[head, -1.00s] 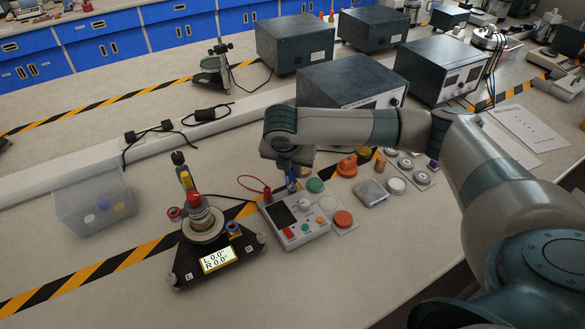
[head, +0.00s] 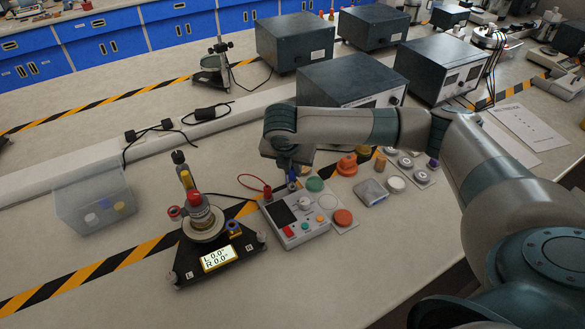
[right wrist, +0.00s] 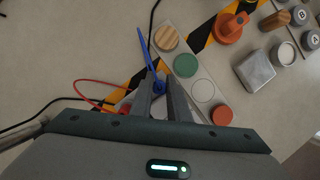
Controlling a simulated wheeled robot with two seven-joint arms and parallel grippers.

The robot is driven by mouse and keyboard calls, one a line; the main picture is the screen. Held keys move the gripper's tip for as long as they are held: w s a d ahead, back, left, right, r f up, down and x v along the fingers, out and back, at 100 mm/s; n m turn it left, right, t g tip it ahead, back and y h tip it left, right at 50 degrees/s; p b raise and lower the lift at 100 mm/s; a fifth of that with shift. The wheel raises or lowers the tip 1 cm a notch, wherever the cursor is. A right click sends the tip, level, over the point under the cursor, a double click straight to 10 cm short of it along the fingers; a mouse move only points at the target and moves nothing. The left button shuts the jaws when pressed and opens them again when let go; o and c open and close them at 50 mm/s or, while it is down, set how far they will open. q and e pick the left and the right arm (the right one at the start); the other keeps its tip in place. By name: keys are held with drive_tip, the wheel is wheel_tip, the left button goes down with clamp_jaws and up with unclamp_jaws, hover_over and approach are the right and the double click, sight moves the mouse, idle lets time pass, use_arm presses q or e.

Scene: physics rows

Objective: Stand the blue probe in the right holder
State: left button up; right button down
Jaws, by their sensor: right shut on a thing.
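The blue probe (head: 292,184) stands at the back of a grey meter box. My right gripper (head: 290,172) is above it. In the right wrist view the gripper (right wrist: 160,88) is shut on the blue probe (right wrist: 158,87), and a blue lead (right wrist: 146,52) runs from its top. The fingers hide most of its body, and I cannot tell whether its tip is clear of the box. A black triangular stand (head: 183,272) marked L and R is left of the gripper. The blue-rimmed right holder (head: 234,228) on it looks empty. My left gripper is not in view.
The grey meter box (head: 290,236) sits under the gripper, with a red probe (head: 267,193) beside the blue one. A clear bin (head: 95,215) is at left. Coloured discs and knobs crowd the right. Dark instrument boxes (head: 345,80) stand behind. Bare bench lies in front.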

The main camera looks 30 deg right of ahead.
drive_tip(key=shift+f, duration=0.65)
idle(0.5)
idle(0.8)
drive_tip(key=shift+f, duration=0.95)
idle(0.9)
drive_tip(key=c, duration=1.4)
unclamp_jaws()
